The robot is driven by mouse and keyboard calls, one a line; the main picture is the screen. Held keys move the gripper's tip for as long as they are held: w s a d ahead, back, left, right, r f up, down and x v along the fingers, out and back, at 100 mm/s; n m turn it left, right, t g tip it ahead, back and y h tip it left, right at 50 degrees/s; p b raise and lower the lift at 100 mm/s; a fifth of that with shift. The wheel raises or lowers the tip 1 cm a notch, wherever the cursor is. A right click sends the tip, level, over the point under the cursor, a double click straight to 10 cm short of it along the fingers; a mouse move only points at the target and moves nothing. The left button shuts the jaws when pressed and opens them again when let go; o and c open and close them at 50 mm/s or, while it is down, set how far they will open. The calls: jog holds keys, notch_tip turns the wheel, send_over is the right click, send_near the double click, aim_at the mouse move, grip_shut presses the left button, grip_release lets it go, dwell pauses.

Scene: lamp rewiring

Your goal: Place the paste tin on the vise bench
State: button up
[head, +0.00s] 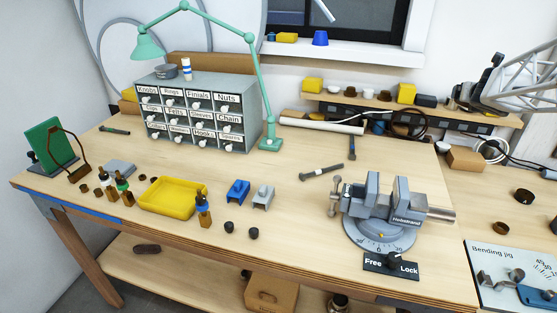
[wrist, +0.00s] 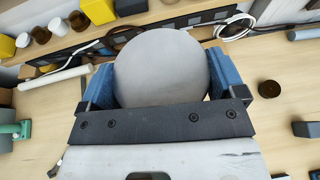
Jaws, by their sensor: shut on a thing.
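A grey round tin, which I take for the paste tin (wrist: 160,68), fills the middle of the wrist view. My gripper (wrist: 165,85) is shut on it, with a blue pad at each side. The tin is held above the wooden vise bench (head: 300,230). In the head view my arm is at the upper right, and I cannot make out the tin there. The grey vise (head: 374,208) stands on its round base at the bench's right front. In the wrist view the held tin and gripper cover the area below them.
A yellow tray (head: 172,211), blue and grey blocks, and small bottles stand on the left. The drawer cabinet (head: 200,112) and green lamp (head: 270,144) are at the back. A bending jig (head: 505,282) is at the lower right. Bare wood shows left of the vise.

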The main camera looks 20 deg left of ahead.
jog(key=shift+s+a+n+y, duration=0.15)
jog(key=shift+a+n+y, duration=0.95)
jog(key=shift+a, duration=0.65)
jog(key=s+a+n+g+y, duration=0.1)
jog(key=s+a+n+y, duration=0.1)
jog(key=a+n+y, duration=0.45)
jog(key=n+g+y, duration=0.3)
jog(key=g, duration=0.1)
send_over(386, 179)
notch_tip(386, 179, down, 16)
jog(key=shift+f+m, duration=0.25)
jog(key=shift+f, duration=3.1)
jog(key=shift+f, duration=1.9)
